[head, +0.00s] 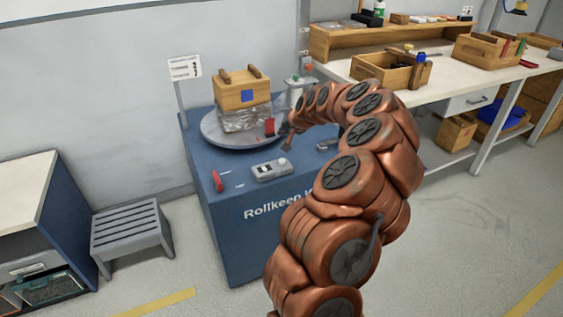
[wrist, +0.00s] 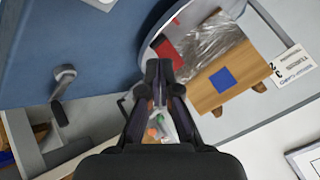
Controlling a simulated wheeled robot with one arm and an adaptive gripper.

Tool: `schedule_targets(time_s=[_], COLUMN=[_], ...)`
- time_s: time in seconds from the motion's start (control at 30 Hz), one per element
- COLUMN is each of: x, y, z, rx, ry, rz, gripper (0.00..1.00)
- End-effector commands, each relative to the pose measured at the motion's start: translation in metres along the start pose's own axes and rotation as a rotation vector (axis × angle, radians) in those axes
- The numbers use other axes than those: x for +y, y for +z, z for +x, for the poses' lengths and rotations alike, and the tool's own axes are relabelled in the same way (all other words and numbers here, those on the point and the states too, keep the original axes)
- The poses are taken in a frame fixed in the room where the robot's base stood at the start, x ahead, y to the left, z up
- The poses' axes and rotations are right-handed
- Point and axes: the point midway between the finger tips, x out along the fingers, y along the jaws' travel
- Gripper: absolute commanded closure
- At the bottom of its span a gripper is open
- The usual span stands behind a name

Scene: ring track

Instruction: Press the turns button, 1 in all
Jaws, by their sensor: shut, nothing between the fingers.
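A blue wrapping machine (head: 245,215) carries a round grey turntable (head: 215,135). A wooden crate (head: 242,95) with a blue square stands on it, its lower part in clear film. A grey control box (head: 270,170) sits on the machine's front edge; I cannot read which button is the turns button. Behind the turntable is a grey post unit (head: 300,82) with small green and red parts. My gripper (head: 287,145) is above the machine's top, right of the turntable. In the wrist view my gripper (wrist: 160,72) is shut and empty, in front of the turntable's edge (wrist: 152,40).
A sign (head: 185,70) stands at the machine's back left. A red handle (head: 217,181) is at its front left. A grey stool (head: 130,230) stands left, a workbench (head: 460,75) with wooden boxes right. A grey lever-like part (wrist: 62,88) shows in the wrist view.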

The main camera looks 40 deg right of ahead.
Motion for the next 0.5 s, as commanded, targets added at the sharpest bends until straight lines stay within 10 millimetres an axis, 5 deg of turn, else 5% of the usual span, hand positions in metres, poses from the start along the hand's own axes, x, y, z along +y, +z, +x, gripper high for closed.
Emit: schedule_targets(time_s=[0.5], x=[0.011], y=[0.011], z=[0.015], rx=[-0.001], ry=[0.001], rz=[-0.001], gripper=[1.0])
